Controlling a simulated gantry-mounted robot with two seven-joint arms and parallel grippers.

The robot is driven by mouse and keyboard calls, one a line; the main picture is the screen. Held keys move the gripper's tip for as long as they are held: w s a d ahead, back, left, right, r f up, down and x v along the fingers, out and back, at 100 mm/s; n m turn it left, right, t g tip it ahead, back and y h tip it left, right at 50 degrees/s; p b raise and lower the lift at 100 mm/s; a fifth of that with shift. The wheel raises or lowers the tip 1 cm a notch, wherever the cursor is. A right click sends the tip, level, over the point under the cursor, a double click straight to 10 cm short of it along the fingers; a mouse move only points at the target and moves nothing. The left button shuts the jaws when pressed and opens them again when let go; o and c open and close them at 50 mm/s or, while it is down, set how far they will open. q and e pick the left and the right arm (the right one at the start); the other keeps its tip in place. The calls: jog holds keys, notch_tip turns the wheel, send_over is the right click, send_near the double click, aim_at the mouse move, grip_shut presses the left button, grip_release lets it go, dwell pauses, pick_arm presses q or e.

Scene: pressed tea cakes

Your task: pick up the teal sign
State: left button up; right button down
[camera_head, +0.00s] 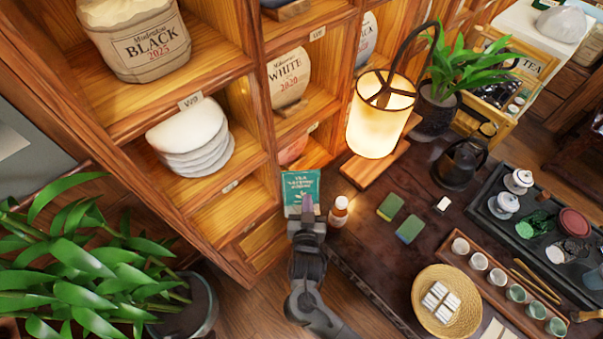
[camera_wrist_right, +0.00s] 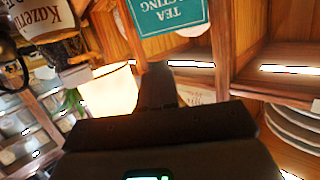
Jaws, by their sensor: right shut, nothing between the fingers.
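The teal sign (camera_head: 300,184) with pale lettering stands at the table's left end, beside the wooden shelf. My right gripper (camera_head: 307,204) comes up from below in the head view and covers part of the sign's lower area. It is shut and holds nothing. Whether its tips touch the sign cannot be told. In the right wrist view the sign (camera_wrist_right: 167,14) shows upside down at the top edge, cut off by the frame, beyond the dark shut fingers (camera_wrist_right: 158,75). My left gripper is not in view.
A small amber bottle (camera_head: 339,211) stands close to the right of the gripper. A lit lamp (camera_head: 379,128) is behind it. Green blocks (camera_head: 410,229) lie on the dark table. The shelf (camera_head: 255,232) borders the left side. A leafy plant (camera_head: 80,250) fills the lower left.

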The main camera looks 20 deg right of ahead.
jog(key=a+g, duration=0.1)
jog(key=a, duration=0.1)
send_over(303, 176)
jog(key=s+a, duration=0.1)
jog(key=s, duration=0.1)
jog(key=shift+s+f+n, duration=0.2)
jog(key=shift+f+n, duration=0.2)
jog(key=shift+w+d+f+b, duration=0.1)
jog(key=shift+w+f+b, duration=0.15)
jog(key=shift+f, duration=0.6)
